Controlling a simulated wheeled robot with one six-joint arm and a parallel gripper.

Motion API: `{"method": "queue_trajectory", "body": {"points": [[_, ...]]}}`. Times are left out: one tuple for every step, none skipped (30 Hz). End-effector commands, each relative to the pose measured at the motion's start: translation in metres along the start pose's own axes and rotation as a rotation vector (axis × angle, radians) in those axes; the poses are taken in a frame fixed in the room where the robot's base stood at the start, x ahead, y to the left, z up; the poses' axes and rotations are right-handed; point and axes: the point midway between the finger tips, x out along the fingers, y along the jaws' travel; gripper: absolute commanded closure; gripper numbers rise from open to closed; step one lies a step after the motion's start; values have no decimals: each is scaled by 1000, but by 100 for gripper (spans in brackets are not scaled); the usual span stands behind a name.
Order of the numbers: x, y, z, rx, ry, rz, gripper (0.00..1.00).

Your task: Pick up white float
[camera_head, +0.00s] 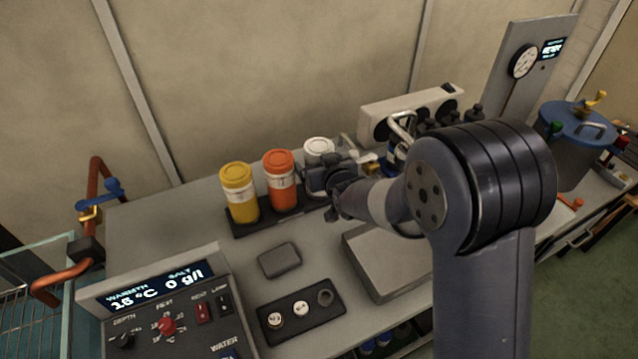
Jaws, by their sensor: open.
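A white-topped cylinder (319,148) stands at the right end of a row in a dark rack (241,229), beside an orange cylinder (280,180) and a yellow one (239,192). Its lower part is hidden by my gripper (322,180). My gripper is open, at the front of the white-topped cylinder; I cannot tell whether it touches it. Small round whitish pieces (301,308) also sit in a dark tray (290,326) at the front. I cannot tell for sure which white thing is the float.
A control panel (155,284) with a display stands at front left. A flat grey box (375,262) and a small dark block (279,260) lie on the bench. A white unit (410,106) and a blue-lidded pot (575,125) stand behind and right. The back left bench is clear.

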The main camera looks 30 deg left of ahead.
Motion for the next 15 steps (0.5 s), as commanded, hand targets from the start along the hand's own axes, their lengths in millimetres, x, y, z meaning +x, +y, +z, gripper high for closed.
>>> {"method": "queue_trajectory", "body": {"points": [[4, 0, 0, 0, -1, 0, 12], [6, 0, 0, 0, 0, 0, 12], [7, 0, 0, 0, -1, 0, 12], [8, 0, 0, 0, -1, 0, 12], [8, 0, 0, 0, 0, 0, 12], [9, 0, 0, 0, 0, 0, 12], [9, 0, 0, 0, 0, 0, 12], [8, 0, 0, 0, 0, 0, 12], [8, 0, 0, 0, 0, 0, 12], [8, 0, 0, 0, 0, 0, 12], [8, 0, 0, 0, 0, 0, 12], [8, 0, 0, 0, 0, 0, 15], [8, 0, 0, 0, 0, 0, 18], [8, 0, 0, 0, 0, 0, 20], [8, 0, 0, 0, 0, 0, 24]]}}
